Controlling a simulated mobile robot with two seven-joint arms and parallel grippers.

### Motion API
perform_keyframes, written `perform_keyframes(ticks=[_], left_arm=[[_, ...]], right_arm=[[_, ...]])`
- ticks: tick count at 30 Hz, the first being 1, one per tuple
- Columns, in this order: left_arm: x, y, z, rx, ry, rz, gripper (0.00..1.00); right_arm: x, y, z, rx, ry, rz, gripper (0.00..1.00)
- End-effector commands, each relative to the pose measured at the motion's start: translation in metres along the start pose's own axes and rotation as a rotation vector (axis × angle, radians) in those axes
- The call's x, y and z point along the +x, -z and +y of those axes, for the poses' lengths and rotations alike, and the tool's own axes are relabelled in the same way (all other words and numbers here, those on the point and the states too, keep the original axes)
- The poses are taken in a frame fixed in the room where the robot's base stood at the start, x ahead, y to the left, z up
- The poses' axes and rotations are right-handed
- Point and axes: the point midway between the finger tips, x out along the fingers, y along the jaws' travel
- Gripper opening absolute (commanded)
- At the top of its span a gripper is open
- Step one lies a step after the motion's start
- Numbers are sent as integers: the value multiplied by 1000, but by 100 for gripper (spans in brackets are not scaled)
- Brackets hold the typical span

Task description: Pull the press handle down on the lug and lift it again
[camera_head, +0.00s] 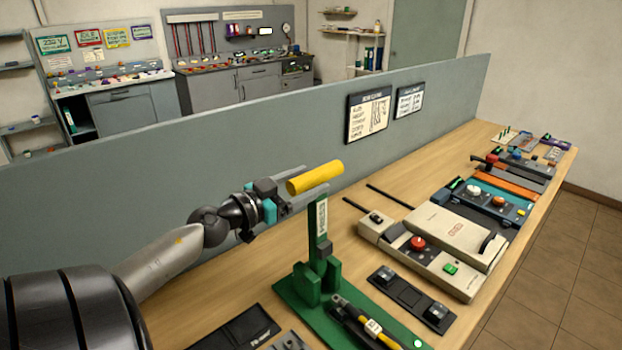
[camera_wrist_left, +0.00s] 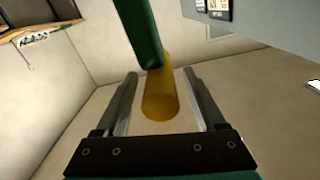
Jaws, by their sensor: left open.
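The green press (camera_head: 319,280) stands on the bench at the lower middle, with a green upright part rising from its base. Its yellow handle (camera_head: 315,177) is up, near the top of that part. My left gripper (camera_head: 309,187) is at the handle with its fingers open. In the left wrist view the yellow handle (camera_wrist_left: 160,97) lies between the two spread fingers, and a green bar (camera_wrist_left: 140,32) runs up from it. Gaps show on both sides of the handle.
A grey partition (camera_head: 200,150) runs behind the wooden bench (camera_head: 345,235). A beige unit with a red button (camera_head: 440,240) stands right of the press. A black plate with two blocks (camera_head: 409,297) lies between them. Dark flat pads (camera_head: 240,328) lie left of the press.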

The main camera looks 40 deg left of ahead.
Motion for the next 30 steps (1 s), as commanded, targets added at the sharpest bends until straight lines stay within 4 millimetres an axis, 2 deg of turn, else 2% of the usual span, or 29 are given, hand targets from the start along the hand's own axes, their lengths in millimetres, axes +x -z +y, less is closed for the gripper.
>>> perform_keyframes(ticks=[6, 16, 30], left_arm=[[13, 0, 0, 1, 1, 1, 72], [14, 0, 0, 0, 0, 0, 70], [14, 0, 0, 0, 0, 0, 18]], right_arm=[[0, 0, 3, -3, -4, 1, 0], [0, 0, 6, -6, -8, 0, 0], [0, 0, 7, -5, -8, -1, 0]])
